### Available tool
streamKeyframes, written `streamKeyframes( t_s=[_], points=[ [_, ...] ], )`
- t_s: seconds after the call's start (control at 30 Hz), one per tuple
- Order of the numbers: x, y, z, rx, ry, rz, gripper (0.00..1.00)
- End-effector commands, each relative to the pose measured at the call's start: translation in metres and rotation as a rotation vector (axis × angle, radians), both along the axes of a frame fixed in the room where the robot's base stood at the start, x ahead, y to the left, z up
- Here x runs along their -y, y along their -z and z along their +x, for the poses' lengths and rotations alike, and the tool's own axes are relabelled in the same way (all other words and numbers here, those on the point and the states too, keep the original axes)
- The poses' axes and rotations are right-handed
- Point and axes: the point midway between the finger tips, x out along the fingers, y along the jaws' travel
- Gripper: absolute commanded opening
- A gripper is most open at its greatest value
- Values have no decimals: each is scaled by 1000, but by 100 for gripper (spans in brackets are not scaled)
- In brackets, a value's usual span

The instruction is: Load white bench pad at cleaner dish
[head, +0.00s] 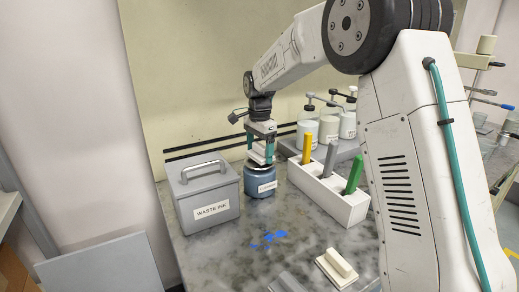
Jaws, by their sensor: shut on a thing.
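My gripper (262,140) points down at the back of the bench and is shut on a white pad (258,153). The pad is directly above the blue-grey cleaner dish (261,185), which carries a white label. From this angle I cannot tell whether the pad touches the dish's top. The gripper's fingers partly cover the pad. Another white pad with a raised handle (337,268) lies at the front of the marbled bench (215,262).
A grey lidded box labelled WASTE INK (204,197) stands close left of the dish. A white rack (327,190) with yellow, grey and green handled tools stands close right. Pump-topped jars (328,125) are behind it. Blue ink spots (268,239) mark the bench in front.

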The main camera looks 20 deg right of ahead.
Motion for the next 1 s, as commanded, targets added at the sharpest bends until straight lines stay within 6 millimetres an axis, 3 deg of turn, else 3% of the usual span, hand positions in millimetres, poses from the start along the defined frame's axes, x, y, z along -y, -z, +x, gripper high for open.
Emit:
streamKeyframes(
  t_s=[1.0],
  points=[
    [0,8,0,0,0,0,63]
  ],
)
